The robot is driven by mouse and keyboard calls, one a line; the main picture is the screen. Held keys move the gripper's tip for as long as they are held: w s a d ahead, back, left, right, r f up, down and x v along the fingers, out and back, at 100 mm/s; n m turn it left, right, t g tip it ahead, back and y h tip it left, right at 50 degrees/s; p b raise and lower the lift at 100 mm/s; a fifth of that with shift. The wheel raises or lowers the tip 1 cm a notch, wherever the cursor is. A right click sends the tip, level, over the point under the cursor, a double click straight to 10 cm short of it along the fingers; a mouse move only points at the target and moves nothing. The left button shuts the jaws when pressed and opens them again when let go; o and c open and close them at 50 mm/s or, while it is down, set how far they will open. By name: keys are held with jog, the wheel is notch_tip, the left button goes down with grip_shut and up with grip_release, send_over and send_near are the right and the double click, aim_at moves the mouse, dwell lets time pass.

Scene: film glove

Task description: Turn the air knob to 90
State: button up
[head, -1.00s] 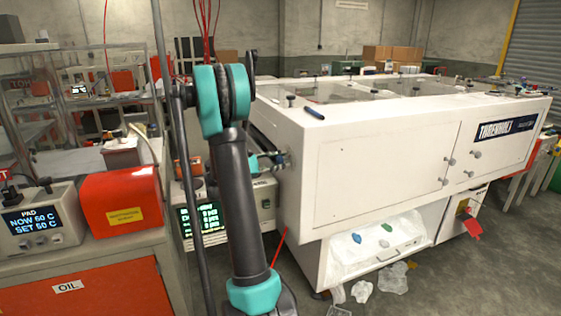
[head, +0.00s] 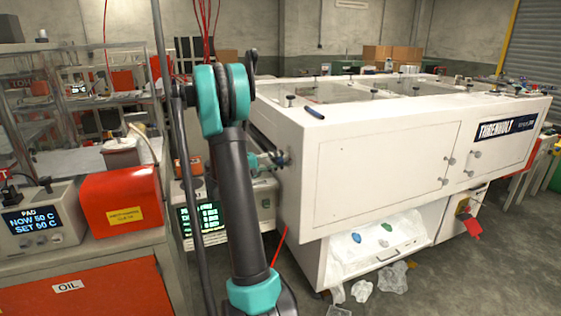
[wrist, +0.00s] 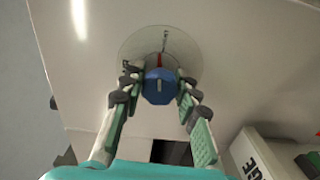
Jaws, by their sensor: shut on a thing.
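A blue knob (wrist: 160,88) sits in the middle of a round pale dial plate (wrist: 136,48) in the wrist view. A red pointer (wrist: 159,61) shows at the knob's upper edge, near the dial's vertical line. The dial's figures are too small to read. My gripper (wrist: 159,84) has one finger on each side of the knob and is shut on it. In the head view my gripper (head: 281,159) is at the left end of the white machine (head: 375,175), and the knob cannot be made out there.
A control box with a green-lit screen (head: 201,217) stands just below my gripper. An orange-red box (head: 121,205) and a pad heater display (head: 35,220) sit on the left bench. Clear plastic bags (head: 393,277) lie on the floor beneath the machine.

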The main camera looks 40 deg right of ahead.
jog(key=shift+m, duration=0.9)
jog(key=shift+f, duration=0.1)
jog(key=o, duration=1.2)
jog(key=shift+a, duration=0.1)
jog(key=v, duration=1.1)
jog(key=shift+a, duration=0.4)
